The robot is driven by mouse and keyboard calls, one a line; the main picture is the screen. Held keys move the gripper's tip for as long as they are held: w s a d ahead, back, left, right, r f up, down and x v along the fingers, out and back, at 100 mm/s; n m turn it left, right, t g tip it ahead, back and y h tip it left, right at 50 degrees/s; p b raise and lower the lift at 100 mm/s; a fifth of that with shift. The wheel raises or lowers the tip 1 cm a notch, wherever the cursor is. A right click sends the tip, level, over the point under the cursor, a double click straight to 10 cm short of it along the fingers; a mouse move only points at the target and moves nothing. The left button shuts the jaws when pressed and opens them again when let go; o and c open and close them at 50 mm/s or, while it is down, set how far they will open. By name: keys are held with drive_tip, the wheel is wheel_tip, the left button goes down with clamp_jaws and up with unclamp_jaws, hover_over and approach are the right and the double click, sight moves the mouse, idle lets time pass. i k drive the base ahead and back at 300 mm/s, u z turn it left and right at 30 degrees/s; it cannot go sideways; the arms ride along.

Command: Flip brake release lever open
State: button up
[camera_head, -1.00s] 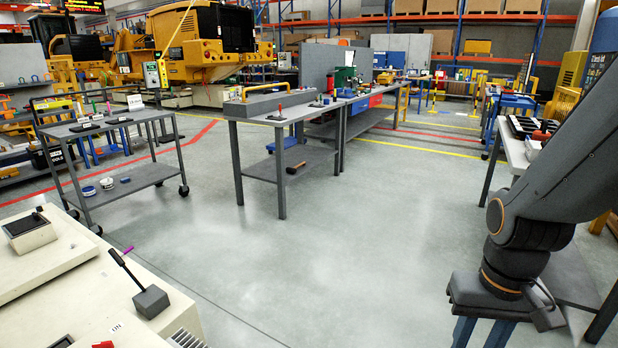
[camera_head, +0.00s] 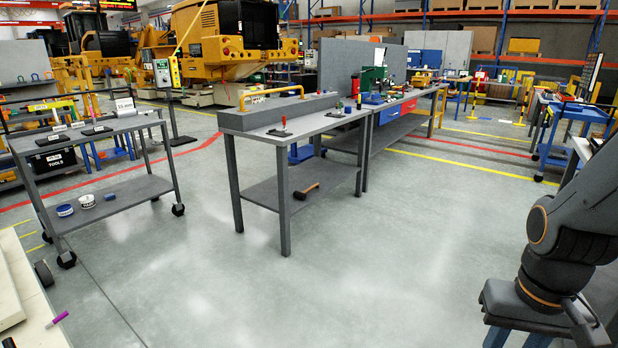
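A small lever with a red handle (camera_head: 281,128) stands on a dark base on top of the grey workbench (camera_head: 330,120) in the middle of the view. It is small here, and I cannot tell whether it is the brake release lever or how it is set. My gripper (camera_head: 517,340) hangs at the lower right with its blue fingers pointing down. The fingers are apart with nothing visible between them, and their tips are cut off by the frame's bottom edge. My gripper is well away from the workbench.
A grey wheeled cart (camera_head: 120,198) stands at the left with tins on its lower shelf. A hammer (camera_head: 306,191) lies on the workbench's lower shelf. A cream-coloured cabinet (camera_head: 40,310) fills the lower left corner. The floor before the workbench is clear.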

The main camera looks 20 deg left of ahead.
sight(63, 315)
drive_tip(key=i, duration=0.6)
drive_tip(key=u, duration=1.9)
drive_tip(key=i, duration=2.25)
drive_tip(key=u, duration=1.45)
